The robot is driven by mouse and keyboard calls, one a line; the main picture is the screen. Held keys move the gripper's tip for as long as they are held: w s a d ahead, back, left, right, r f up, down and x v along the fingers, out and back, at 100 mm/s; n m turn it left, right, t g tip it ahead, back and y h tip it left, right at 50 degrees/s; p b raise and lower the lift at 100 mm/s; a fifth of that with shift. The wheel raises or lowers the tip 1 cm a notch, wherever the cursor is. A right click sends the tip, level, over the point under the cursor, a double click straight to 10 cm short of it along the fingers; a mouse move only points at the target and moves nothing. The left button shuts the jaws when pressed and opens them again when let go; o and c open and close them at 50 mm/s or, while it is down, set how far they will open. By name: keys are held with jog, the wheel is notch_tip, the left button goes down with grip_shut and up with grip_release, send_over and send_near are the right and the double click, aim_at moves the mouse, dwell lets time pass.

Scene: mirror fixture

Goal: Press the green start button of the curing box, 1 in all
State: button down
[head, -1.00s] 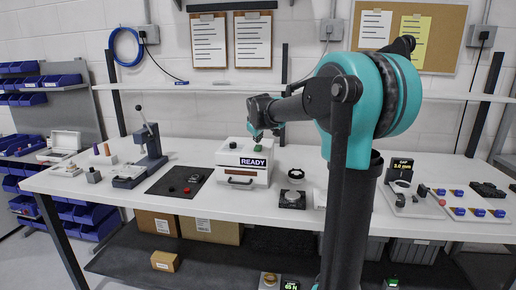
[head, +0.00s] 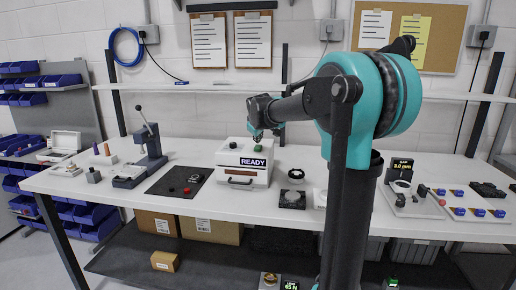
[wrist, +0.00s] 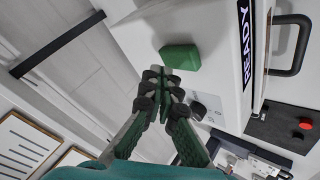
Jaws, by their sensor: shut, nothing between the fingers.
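The curing box (head: 228,158) is a white box on the bench with a READY display (head: 253,162) and a dark front handle. Its green start button (head: 257,148) stands on the top; in the wrist view the button (wrist: 180,57) is a green block just beyond my fingertips. My gripper (head: 257,138) is over the box top, close above the button. In the wrist view my gripper (wrist: 168,76) is shut and empty, its tips near the button's edge. A small gap appears to remain; contact cannot be confirmed.
A dark mat (head: 170,184) with red and dark knobs and a lever press (head: 149,150) stand left of the box. A small dark device (head: 292,199) stands to its right. Clipboards (head: 209,41) hang on the wall behind.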

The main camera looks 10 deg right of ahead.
aim_at(258, 147)
jog(key=shift+f, duration=0.2)
jog(key=shift+f, duration=0.2)
jog(key=shift+f, duration=0.55)
dwell(0.9)
dwell(0.3)
jog(key=shift+r, duration=0.95)
jog(key=shift+r, duration=2.5)
jog(key=shift+s, duration=0.1)
